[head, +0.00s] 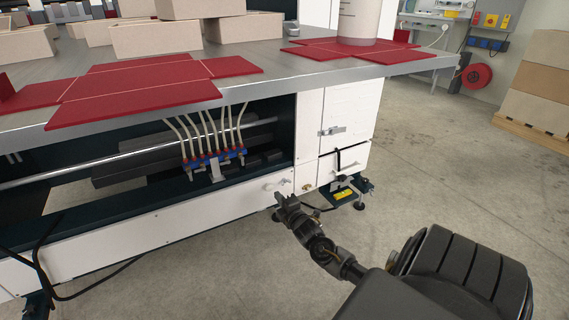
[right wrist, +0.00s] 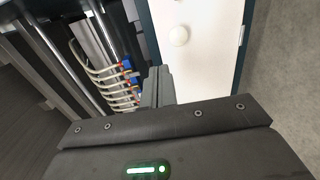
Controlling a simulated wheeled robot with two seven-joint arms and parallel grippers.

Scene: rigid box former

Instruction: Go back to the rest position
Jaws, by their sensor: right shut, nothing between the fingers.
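My right gripper (head: 288,202) is in the lower middle of the head view, in front of the machine's white lower panel and well below the table top. Its fingers are shut with nothing between them. In the right wrist view the shut fingers (right wrist: 158,86) point toward the machine's frame, between the hoses and a white panel. My left gripper is not in view.
The box-forming machine's metal table (head: 270,62) carries red flat blanks (head: 140,90) and beige boxes (head: 155,38). Hoses (head: 210,135) hang in the open bay below. A pallet of cartons (head: 535,90) stands far right. The concrete floor (head: 440,165) at right is clear.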

